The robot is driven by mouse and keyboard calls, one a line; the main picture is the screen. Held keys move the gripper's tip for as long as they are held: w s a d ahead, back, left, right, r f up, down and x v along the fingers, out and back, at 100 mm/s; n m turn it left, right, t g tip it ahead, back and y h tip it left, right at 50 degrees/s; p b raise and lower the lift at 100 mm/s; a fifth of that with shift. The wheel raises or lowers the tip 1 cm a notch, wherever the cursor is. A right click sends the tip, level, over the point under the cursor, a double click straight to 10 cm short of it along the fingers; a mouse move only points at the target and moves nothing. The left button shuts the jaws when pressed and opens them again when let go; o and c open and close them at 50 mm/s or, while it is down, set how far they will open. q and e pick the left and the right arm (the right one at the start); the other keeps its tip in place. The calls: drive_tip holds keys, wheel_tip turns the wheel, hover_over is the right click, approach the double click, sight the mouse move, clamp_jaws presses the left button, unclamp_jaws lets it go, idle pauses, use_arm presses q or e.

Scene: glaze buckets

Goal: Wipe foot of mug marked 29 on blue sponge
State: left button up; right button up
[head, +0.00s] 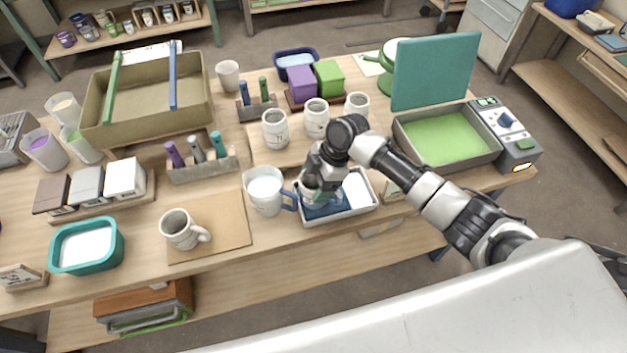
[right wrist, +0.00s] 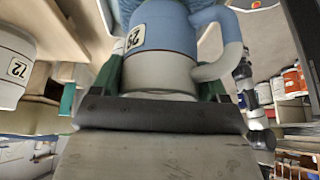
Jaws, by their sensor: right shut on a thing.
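The mug marked 29 (right wrist: 160,45) fills the top of the right wrist view, pale grey near the jaws and blue beyond, with its handle to the right. My right gripper (right wrist: 148,95) is shut on it. In the head view the right gripper (head: 316,184) is over the left part of a white tray (head: 356,212), pointing down, and mostly hides the mug. The blue sponge (head: 326,211) lies in that tray below the mug. I cannot tell whether the mug's foot touches the sponge. My left gripper is not in view.
A white jug with a blue handle (head: 264,192) stands just left of the tray. Another mug (head: 182,229) stands on a brown board (head: 232,233). Several mugs stand behind the gripper. A green-filled tray (head: 445,140) is at right. A mug marked 72 (right wrist: 14,68) shows in the wrist view.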

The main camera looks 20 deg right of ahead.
drive_tip(key=shift+w+d, duration=0.1)
drive_tip(key=shift+d, duration=3)
drive_tip(key=shift+a+r+p, duration=0.1)
drive_tip(key=shift+a+p, duration=0.5)
drive_tip(key=shift+a, duration=2.95)
drive_tip(key=shift+d, duration=3.5)
drive_tip(key=shift+a, duration=0.1)
drive_tip(key=shift+a, duration=3.4)
drive_tip(key=shift+d+p, duration=0.3)
drive_tip(key=shift+d, duration=3.25)
